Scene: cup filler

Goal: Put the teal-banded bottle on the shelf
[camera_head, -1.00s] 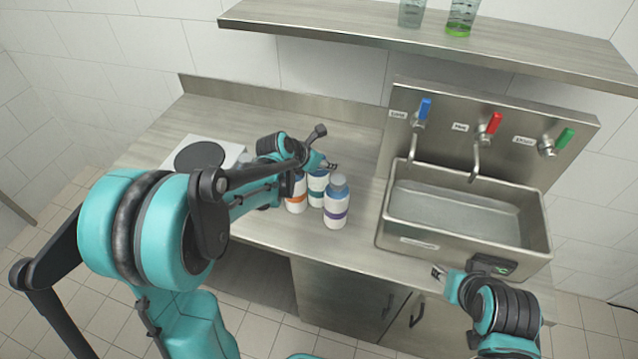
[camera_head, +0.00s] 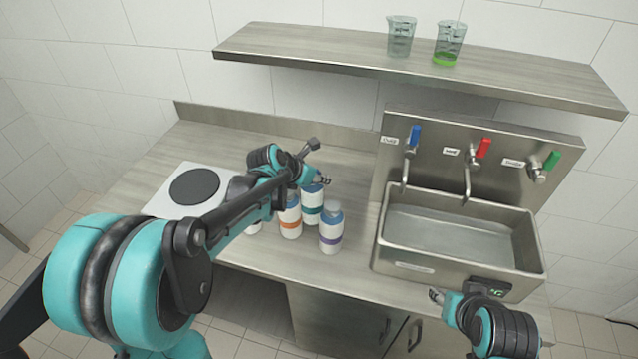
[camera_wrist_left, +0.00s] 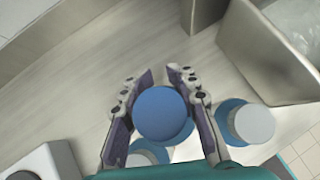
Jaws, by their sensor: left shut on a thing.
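The teal-banded bottle (camera_head: 312,208) is white with a blue top and stands upright among other bottles at the counter's front. My left gripper (camera_head: 320,182) is shut around its upper part. In the left wrist view, its round blue top (camera_wrist_left: 163,113) sits between the two fingers (camera_wrist_left: 164,78). Whether its base touches the counter is hard to tell. The shelf (camera_head: 420,68) runs along the wall above and behind. My right gripper (camera_head: 436,296) is low at the front of the sink, away from the bottles; its jaws are too small to judge.
An orange-banded bottle (camera_head: 290,222) and a purple-banded bottle (camera_head: 331,232) stand close beside it. Two beakers, one clear (camera_head: 401,38) and one with green liquid (camera_head: 448,46), stand on the shelf. The shelf's left half is clear. The sink (camera_head: 455,245) with taps is right; a hotplate (camera_head: 195,187) is left.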

